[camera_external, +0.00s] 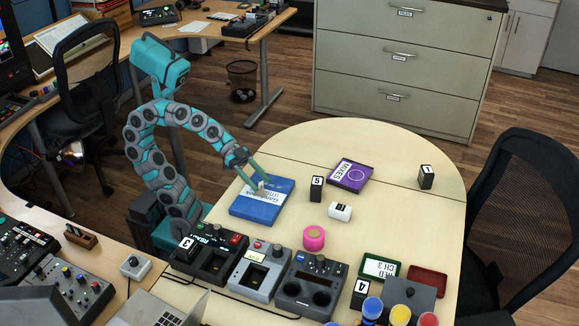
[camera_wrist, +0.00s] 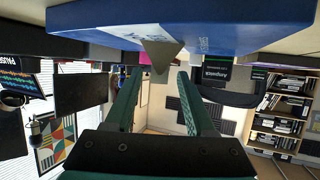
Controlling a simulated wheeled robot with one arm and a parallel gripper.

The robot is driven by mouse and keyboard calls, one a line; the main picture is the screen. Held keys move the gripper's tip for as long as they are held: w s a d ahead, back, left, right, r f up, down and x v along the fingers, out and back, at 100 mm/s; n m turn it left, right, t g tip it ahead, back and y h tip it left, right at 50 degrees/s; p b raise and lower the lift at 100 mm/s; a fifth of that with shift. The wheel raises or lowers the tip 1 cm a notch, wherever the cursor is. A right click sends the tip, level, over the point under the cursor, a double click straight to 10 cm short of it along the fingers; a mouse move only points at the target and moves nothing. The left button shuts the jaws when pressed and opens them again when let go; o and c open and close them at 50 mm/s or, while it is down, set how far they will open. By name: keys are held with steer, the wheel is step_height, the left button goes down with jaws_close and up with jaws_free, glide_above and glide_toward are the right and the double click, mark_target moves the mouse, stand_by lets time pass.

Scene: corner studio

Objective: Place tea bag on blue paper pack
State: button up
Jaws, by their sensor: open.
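The blue paper pack (camera_external: 268,211) lies flat on the light table in the external view. It fills the top of the wrist view (camera_wrist: 200,22). A small pale thing, apparently the tea bag (camera_external: 262,185), is on the pack's upper face by my fingertips. In the wrist view it is a grey pointed shape (camera_wrist: 162,58) against the pack, just beyond the fingertips. My gripper (camera_external: 255,180) is over the pack. In the wrist view my gripper (camera_wrist: 159,80) has its two teal fingers apart, with a clear gap between them. The exact contact between tea bag and fingers cannot be told.
A black block marked 5 (camera_external: 316,189), a purple box (camera_external: 351,176), a white box (camera_external: 340,211) and a pink roll (camera_external: 314,238) stand right of the pack. The table's right side is mostly clear.

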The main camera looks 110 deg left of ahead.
steer(key=v, duration=0.5)
steer(key=shift+s+a+r, duration=0.1)
steer(key=shift+s+a, duration=0.05)
steer(key=shift+s, duration=0.05)
